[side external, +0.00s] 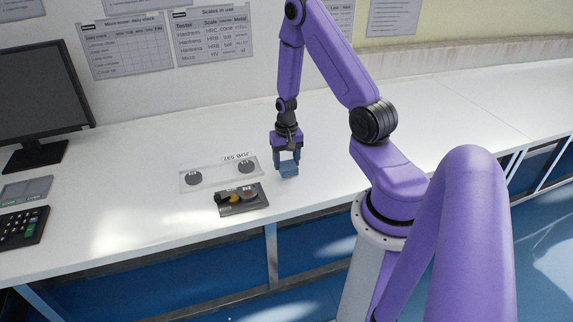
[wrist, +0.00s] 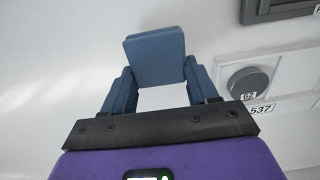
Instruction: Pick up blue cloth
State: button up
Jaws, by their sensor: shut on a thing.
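The blue cloth (side external: 289,169) is a small folded block between the fingers of my gripper (side external: 288,163), over the white bench top. In the wrist view the cloth (wrist: 155,56) shows as a flat blue square between the two blue-grey fingertips of my gripper (wrist: 156,75). The gripper is shut on it, with a finger at each side. The cloth looks close to the bench, but I cannot tell whether it touches.
A monitor (side external: 40,98) and a keypad (side external: 22,228) stand far left. The bench right of the gripper is clear.

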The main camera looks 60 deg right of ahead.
aim_at(286, 162)
notch_tip(286, 162, up, 8)
jog(key=shift+r, duration=0.1)
dwell(0.4)
